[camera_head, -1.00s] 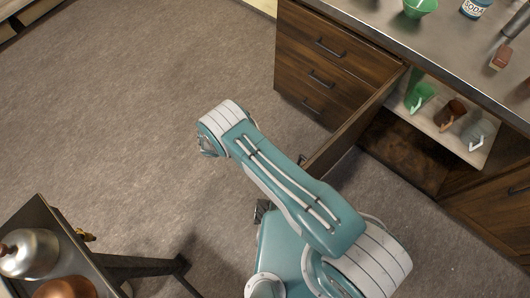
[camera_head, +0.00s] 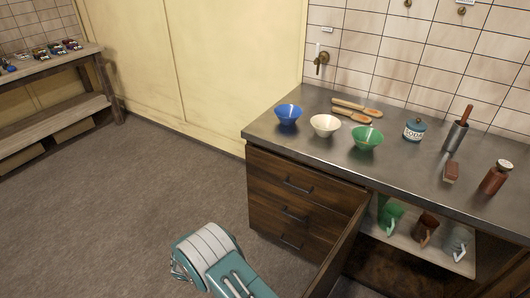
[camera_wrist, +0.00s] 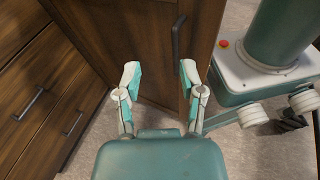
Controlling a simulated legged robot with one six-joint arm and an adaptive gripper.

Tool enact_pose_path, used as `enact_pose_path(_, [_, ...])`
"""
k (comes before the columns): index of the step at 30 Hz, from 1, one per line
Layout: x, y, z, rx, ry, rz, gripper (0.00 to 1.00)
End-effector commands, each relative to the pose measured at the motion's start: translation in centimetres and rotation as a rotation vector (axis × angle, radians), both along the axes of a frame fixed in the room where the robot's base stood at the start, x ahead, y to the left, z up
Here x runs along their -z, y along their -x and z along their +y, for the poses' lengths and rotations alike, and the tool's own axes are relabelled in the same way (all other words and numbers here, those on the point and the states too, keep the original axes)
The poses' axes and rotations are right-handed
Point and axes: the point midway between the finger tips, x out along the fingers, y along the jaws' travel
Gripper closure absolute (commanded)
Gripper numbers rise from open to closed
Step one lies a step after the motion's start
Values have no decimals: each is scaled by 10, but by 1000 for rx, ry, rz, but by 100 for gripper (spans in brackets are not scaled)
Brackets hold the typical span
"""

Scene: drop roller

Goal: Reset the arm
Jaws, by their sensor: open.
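My gripper (camera_wrist: 162,78) is open and empty in the wrist view. Its two fingers stand apart in front of a dark wooden cabinet door (camera_wrist: 125,40) with a dark vertical handle (camera_wrist: 177,42). The handle lies beyond the gap, nearer the right finger; I cannot tell how far off it is. In the head view, part of my teal and white arm shows at the bottom, and the gripper itself is hidden. The cabinet door (camera_head: 340,248) stands open there.
The counter (camera_head: 300,148) holds a blue bowl (camera_head: 288,115), a white bowl (camera_head: 325,125), a green bowl (camera_head: 367,138) and a soda jar (camera_head: 414,129). Several mugs stand on a shelf (camera_head: 405,243) inside the open cabinet. Drawers (camera_head: 290,205) are closed. Floor (camera_head: 110,210) at left is clear.

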Motion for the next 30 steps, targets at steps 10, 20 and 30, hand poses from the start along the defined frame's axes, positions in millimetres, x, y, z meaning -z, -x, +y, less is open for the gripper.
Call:
enact_pose_path(10, [-110, -31, -30, 210, -284, -172, 49])
enact_pose_path(20, [-202, -32, -74, 394, -529, -371, 49])
enact_pose_path(30, [-282, -7, -122, 568, -764, -615, 49])
